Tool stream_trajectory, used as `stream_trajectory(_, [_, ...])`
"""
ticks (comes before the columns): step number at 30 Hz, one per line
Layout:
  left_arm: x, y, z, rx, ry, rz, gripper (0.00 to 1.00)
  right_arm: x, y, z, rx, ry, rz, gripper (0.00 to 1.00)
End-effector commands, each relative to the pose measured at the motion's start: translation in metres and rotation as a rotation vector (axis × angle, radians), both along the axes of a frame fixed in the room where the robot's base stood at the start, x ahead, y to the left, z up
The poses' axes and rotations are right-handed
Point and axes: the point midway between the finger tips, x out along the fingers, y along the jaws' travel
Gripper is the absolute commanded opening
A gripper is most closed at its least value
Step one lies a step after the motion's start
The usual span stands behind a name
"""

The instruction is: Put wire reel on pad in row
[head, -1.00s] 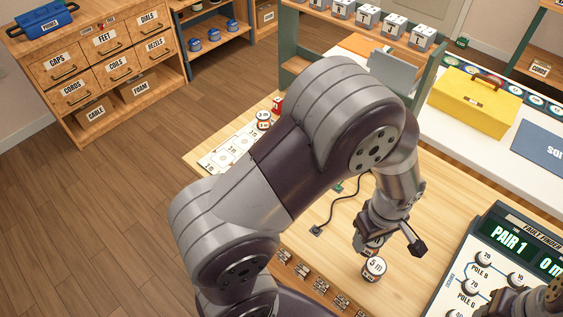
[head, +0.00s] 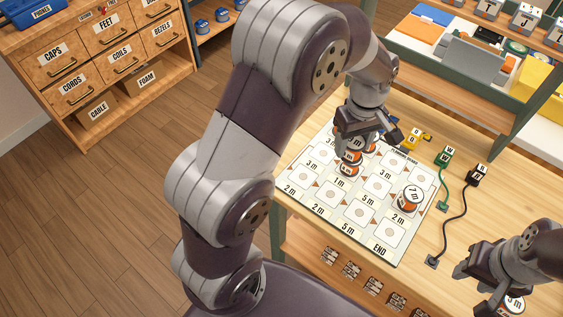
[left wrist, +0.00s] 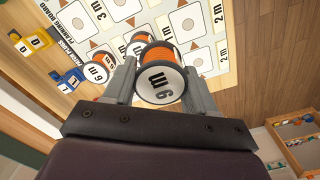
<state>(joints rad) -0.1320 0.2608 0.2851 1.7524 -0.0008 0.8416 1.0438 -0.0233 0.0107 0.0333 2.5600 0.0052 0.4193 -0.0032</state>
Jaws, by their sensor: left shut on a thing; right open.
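My left gripper (head: 352,138) is shut on an orange wire reel (left wrist: 161,66) with a white labelled end; its number looks like 6 or 9. In the head view the jaws are low over the planning board (head: 396,250), at its back part, partly hiding the reels there. One reel (head: 348,170) shows just below the jaws and another (head: 371,147) beside them. Whether the held reel touches the board cannot be told. A reel marked 7 m (head: 412,195) stands on a pad at the board's right. My right gripper (head: 480,275) is open, near a 5 m reel (head: 514,303).
Yellow (head: 412,138), green (head: 445,155) and black (head: 478,172) lettered blocks stand right of the board, some with cords. A shelf with grey and orange items (head: 470,60) rises behind. Front pads on the board are bare.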

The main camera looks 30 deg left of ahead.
Motion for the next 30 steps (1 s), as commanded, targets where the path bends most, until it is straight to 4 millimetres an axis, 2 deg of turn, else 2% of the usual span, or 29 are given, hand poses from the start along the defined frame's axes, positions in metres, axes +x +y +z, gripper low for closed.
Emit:
stream_trajectory(9, [-0.038,0.078,-0.052,-0.001,0.004,-0.003,0.23,0.0,0.0,0.0,0.0,0.0,0.0,0.43])
stream_trajectory(12, [-0.045,0.093,-0.062,0.0,0.003,-0.007,0.23,0.0,0.0,0.0,0.0,0.0,0.0,0.43])
stream_trajectory(15, [-0.048,0.099,-0.07,0.0,0.003,-0.009,0.23,0.0,0.0,0.0,0.0,0.0,0.0,0.43])
stream_trajectory(21, [-0.049,0.099,-0.104,-0.001,0.004,-0.01,0.23,0.0,0.0,-0.002,0.0,0.0,0.0,0.43])
stream_trajectory(30, [-0.048,0.099,-0.108,0.001,0.001,-0.009,0.23,0.0,0.0,-0.002,0.0,0.0,0.0,0.43])
